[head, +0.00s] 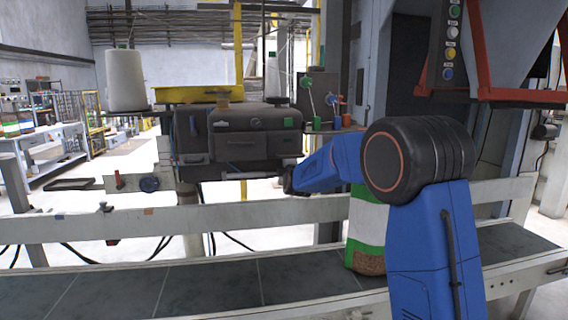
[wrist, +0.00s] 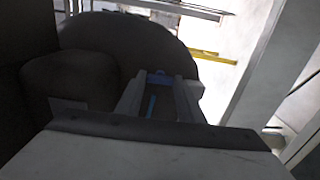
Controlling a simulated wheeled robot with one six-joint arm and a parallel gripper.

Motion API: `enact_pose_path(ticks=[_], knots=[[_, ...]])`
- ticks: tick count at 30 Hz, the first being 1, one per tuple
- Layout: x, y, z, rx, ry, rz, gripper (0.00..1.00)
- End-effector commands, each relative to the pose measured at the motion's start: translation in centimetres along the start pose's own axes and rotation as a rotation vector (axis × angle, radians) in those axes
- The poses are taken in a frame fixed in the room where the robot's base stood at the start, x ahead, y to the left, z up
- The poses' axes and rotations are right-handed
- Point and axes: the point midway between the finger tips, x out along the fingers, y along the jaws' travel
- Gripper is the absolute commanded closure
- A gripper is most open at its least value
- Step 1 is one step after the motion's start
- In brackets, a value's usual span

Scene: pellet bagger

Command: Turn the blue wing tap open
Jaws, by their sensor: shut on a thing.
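My gripper (wrist: 160,84) shows in the wrist view with its two grey fingers reaching forward, shut on a small blue piece (wrist: 160,77) at their tips. I take this to be the blue wing tap; its wings and turn angle are too dark and small to make out. A thin blue strip (wrist: 152,106) shows between the fingers, nearer the camera. In the head view my gripper (head: 288,181) is a small dark end on my blue arm, beside the lower right of the dark machine head. The tap cannot be told apart there.
The dark machine head (head: 252,136) stands above the conveyor belt (head: 215,292). A green and white bag (head: 366,226) stands on the belt, partly behind my arm. A white thread cone (head: 126,80) stands at the left. Rails run along the belt.

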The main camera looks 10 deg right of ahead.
Motion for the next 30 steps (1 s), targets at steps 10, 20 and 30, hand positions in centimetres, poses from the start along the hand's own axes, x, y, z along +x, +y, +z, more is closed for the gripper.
enact_pose_path(ticks=[10, 20, 30], knots=[[0.0, -0.1, -0.1, -0.001, 0.001, -0.001, 0.47], [-0.3, 0.0, 0.0, 0.000, 0.000, 0.000, 0.47], [-5.3, 0.1, 0.0, 0.000, 0.001, 0.000, 0.47]])
